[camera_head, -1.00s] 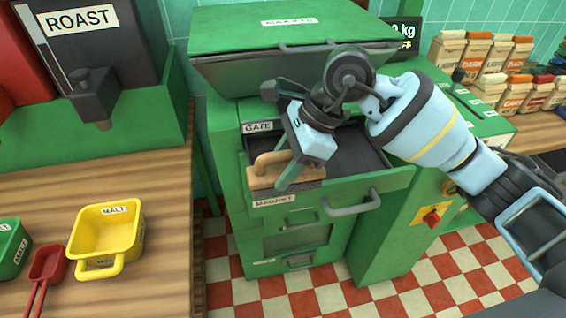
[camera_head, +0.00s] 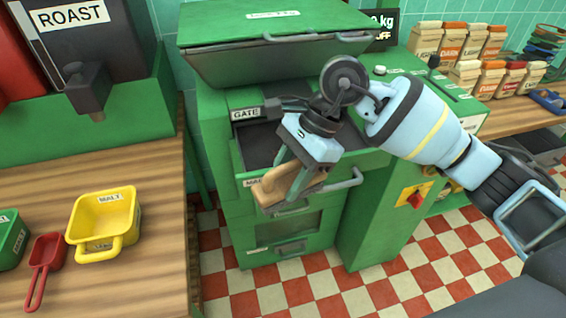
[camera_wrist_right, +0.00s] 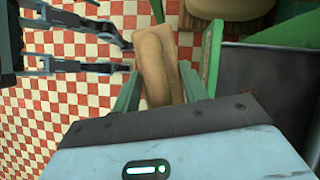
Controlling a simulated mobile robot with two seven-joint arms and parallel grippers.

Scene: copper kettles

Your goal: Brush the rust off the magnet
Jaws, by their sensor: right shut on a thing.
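My right gripper (camera_head: 284,180) is shut on a wooden-handled brush (camera_head: 270,192), just in front of the green machine's tray. In the right wrist view the brush (camera_wrist_right: 153,55) lies between the fingers, with floor showing around it. The tray (camera_head: 262,148) is dark inside, with a green rim. A partly covered label (camera_head: 250,183) on its front edge shows only its first letters. I cannot make out the magnet or any rust; the brush and gripper cover part of that front edge.
The green machine (camera_head: 212,150) has a raised hopper (camera_head: 280,65) above the tray and a handle (camera_head: 345,180) in front. A wooden counter (camera_head: 150,270) at left holds a yellow malt scoop (camera_head: 103,222) and a red scoop (camera_head: 45,258). Coffee bags (camera_head: 465,75) stand at right.

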